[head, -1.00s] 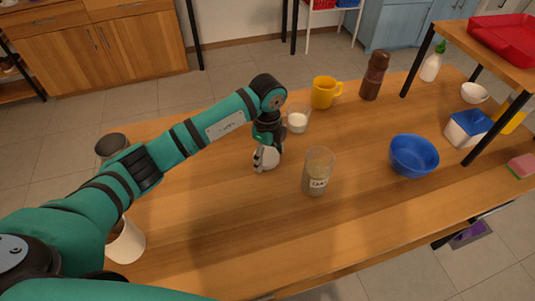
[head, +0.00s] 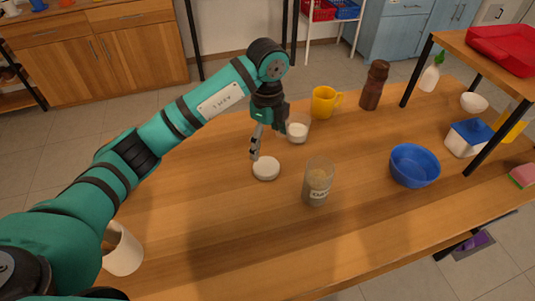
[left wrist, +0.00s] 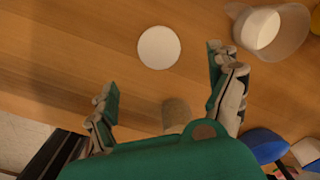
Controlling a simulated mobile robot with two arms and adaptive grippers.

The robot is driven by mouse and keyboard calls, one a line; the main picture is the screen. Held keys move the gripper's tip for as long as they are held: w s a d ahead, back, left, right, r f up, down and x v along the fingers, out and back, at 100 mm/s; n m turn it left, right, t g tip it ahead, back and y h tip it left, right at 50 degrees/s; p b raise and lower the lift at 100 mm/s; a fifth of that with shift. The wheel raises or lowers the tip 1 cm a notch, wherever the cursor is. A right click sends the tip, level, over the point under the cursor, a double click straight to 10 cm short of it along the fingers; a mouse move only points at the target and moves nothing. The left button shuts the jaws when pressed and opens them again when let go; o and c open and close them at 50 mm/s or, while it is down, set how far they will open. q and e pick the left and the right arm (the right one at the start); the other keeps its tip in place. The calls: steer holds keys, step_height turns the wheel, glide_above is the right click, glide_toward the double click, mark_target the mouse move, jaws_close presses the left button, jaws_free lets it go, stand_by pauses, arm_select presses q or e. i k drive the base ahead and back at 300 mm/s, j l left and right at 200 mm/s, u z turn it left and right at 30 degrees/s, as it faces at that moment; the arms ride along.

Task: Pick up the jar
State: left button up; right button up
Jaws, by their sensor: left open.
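A clear glass jar (head: 318,184) with a white label and tan contents stands upright and uncovered on the wooden table. A round white lid (head: 266,169) lies flat on the table, left of the jar. My left gripper (head: 257,146) is open and empty just above and behind the lid, apart from the jar. In the left wrist view, the lid (left wrist: 159,47) lies beyond the spread fingers (left wrist: 160,80). A tan round patch (left wrist: 176,112), probably the jar's contents, shows between them, partly hidden by the gripper body. My right gripper is not in view.
A small glass with white contents (head: 298,130) stands close behind the gripper. A yellow mug (head: 324,102), a brown bottle (head: 374,86) and a blue bowl (head: 414,166) stand behind and right. A white cup (head: 123,252) is at left. The table front is clear.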

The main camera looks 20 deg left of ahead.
mark_target(320, 172)
steer(key=k, duration=1.5)
